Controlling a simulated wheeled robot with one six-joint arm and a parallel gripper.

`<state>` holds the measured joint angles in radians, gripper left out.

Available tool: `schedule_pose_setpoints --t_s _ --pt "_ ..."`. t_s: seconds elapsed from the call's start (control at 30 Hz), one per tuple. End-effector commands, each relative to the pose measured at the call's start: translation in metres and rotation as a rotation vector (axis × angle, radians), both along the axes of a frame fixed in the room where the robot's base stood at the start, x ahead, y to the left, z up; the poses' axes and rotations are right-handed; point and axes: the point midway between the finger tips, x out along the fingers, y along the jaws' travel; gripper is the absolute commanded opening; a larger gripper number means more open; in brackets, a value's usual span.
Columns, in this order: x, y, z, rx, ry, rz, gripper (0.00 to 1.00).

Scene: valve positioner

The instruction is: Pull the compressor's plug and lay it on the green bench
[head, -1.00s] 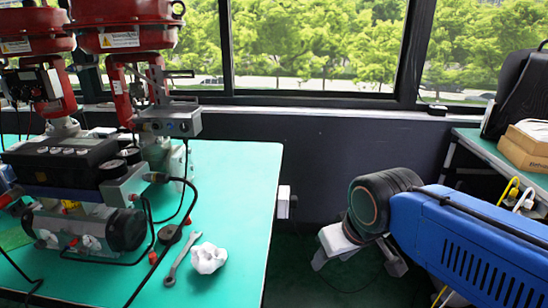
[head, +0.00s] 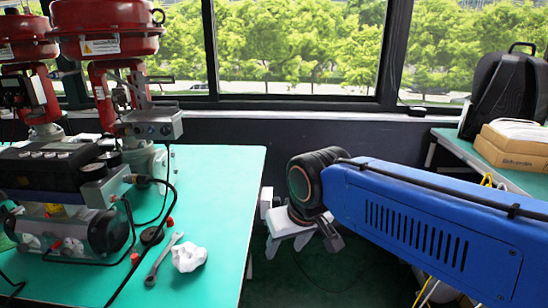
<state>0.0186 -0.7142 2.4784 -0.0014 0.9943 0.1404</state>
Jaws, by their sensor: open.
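The green bench (head: 215,205) fills the left side of the head view. A white socket box (head: 266,202) is at its right edge. The plug cannot be made out now; my gripper (head: 298,241) and wrist cover the area just right of the box. My gripper is open, low beside the bench's right side, its pale jaw near the socket box. I see nothing between its jaws, and cannot tell whether it touches the plug. No separate compressor can be identified for certain.
Another bench with cardboard boxes (head: 510,150) and a black backpack (head: 503,90) stands at right.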

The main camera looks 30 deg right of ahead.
Motion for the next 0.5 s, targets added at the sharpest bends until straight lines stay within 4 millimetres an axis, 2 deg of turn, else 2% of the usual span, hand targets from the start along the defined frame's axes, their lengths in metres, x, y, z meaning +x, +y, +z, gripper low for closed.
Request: schedule_pose_setpoints --t_s 0.27,0.37,0.5 --pt "0.03 -0.009 0.021 0.069 0.041 -0.209 0.48" --pt "0.047 -0.015 0.032 0.104 0.063 -0.325 0.48" --pt "0.08 -0.027 0.048 0.165 0.101 -0.544 0.48"
